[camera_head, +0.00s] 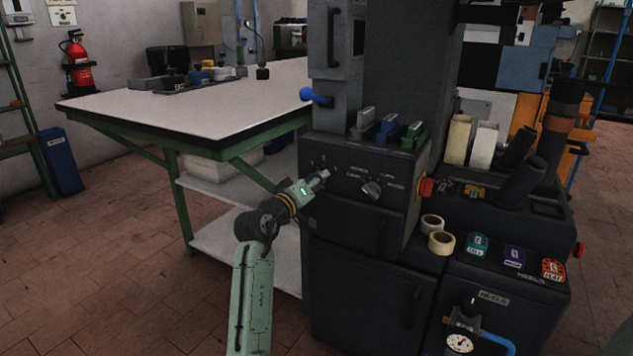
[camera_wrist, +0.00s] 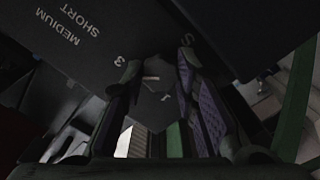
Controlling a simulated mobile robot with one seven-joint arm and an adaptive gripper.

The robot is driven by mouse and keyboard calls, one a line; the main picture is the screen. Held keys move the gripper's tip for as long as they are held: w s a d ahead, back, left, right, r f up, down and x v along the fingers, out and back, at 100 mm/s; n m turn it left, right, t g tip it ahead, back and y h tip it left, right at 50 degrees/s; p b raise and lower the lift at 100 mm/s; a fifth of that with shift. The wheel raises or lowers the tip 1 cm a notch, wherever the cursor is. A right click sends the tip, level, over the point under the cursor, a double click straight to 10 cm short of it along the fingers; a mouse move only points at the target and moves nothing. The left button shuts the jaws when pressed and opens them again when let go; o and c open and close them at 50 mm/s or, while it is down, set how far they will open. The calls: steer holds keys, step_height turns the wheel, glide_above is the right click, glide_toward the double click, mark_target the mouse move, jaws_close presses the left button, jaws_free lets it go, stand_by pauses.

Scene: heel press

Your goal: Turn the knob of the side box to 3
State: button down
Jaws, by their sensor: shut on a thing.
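The side box (camera_head: 353,158) is the dark panel on the front of the machine, and its face fills the upper part of the wrist view (camera_wrist: 75,62). My gripper (camera_head: 322,176) is at the left part of this panel. In the wrist view, its purple-padded fingers (camera_wrist: 157,95) are shut around the dark knob (camera_wrist: 152,72). A short pale mark shows on the knob. I cannot tell which number the mark points at. In the head view my gripper hides the knob.
A second knob (camera_head: 372,188) with printed labels is to the right on the same panel. A red button (camera_head: 426,187) is at the panel's right edge. Grey, blue and green levers (camera_head: 388,130) and a blue-balled handle (camera_head: 315,97) are above. A white-topped table (camera_head: 215,100) stands at left.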

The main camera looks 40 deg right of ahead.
steer(key=c, duration=1.2)
jaws_free()
steer(key=shift+c, duration=0.2)
steer(key=v, duration=1.2)
